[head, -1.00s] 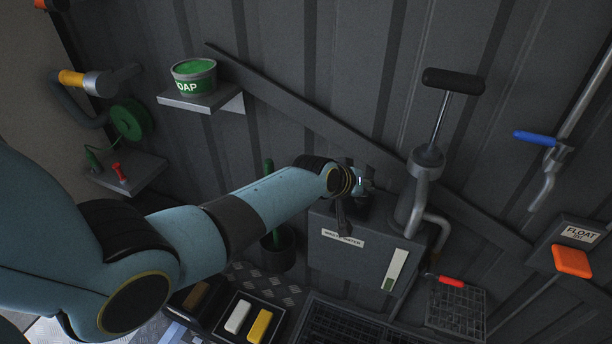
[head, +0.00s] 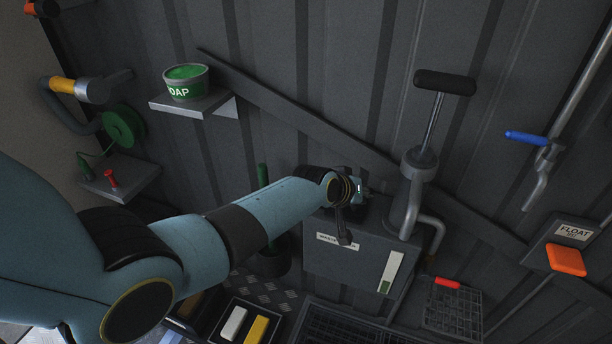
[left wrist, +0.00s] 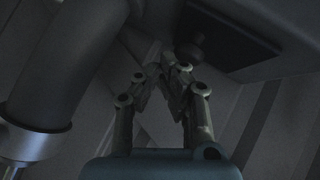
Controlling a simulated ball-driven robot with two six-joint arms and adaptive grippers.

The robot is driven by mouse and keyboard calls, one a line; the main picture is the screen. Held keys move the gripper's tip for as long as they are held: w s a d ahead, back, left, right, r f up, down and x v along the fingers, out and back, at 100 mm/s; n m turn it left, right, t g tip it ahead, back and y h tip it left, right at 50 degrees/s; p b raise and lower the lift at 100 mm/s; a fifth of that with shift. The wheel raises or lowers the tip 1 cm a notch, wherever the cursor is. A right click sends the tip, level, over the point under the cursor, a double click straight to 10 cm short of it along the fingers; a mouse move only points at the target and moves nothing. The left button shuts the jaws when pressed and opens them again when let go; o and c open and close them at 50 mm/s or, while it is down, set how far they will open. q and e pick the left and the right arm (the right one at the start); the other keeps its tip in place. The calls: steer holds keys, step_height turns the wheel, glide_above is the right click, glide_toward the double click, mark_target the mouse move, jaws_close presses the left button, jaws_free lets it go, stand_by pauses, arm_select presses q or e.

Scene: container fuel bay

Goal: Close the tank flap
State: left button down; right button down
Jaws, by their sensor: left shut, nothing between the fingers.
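The grey tank (head: 345,262) stands against the wall, with a white label and a level strip on its front. My left gripper (head: 355,190) is over the tank's top, at its back left, beside the pump. In the left wrist view its fingers (left wrist: 160,72) are shut and empty. A dark plate (left wrist: 262,45) with a round knob (left wrist: 190,50) shows at the upper right there, close to the fingertips; it looks like the tank flap. I cannot tell its angle or whether the fingers touch it. In the head view the gripper hides most of the flap.
The pump (head: 412,190) with a black T-handle rises just right of my gripper. Its thick pipe (left wrist: 70,60) fills the left of the wrist view. A soap tub (head: 187,85) sits on a shelf. A float switch (head: 567,260) and a blue-handled lever (head: 525,138) are at the right.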

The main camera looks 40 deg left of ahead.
arm_select(q)
steer(key=shift+w+r+p, duration=0.1)
steer(key=shift+r+p, duration=0.25)
steer(key=shift+r, duration=0.15)
steer(key=s+d+r+p, duration=0.3)
steer(key=s+r+p, duration=0.3)
steer(key=r, duration=0.4)
steer(key=s+a+f+g+b, duration=0.2)
steer(key=s+f+b, duration=0.1)
steer(key=s+f, duration=0.6)
steer(key=s+a+f+m+g+y+b, duration=0.1)
steer(key=s+f+g+b, duration=0.15)
steer(key=s+f, duration=0.6)
steer(key=s+a+f+g+b, duration=0.15)
steer(key=s+f+b, duration=0.35)
steer(key=f, duration=0.8)
steer(key=s+a+f+m+g+b, duration=0.1)
steer(key=s+a+f, duration=0.1)
steer(key=s+f, duration=0.3)
steer(key=s+a+f+m+g+b, duration=0.1)
steer(key=s+f, duration=0.4)
steer(key=s, duration=0.9)
steer(key=s+a+f+m+g+y+b, duration=0.1)
steer(key=s+f, duration=0.3)
steer(key=s, duration=0.5)
steer(key=shift+s+a+f+m, duration=0.4)
steer(key=shift+a+m, duration=0.4)
steer(key=shift+a, duration=0.05)
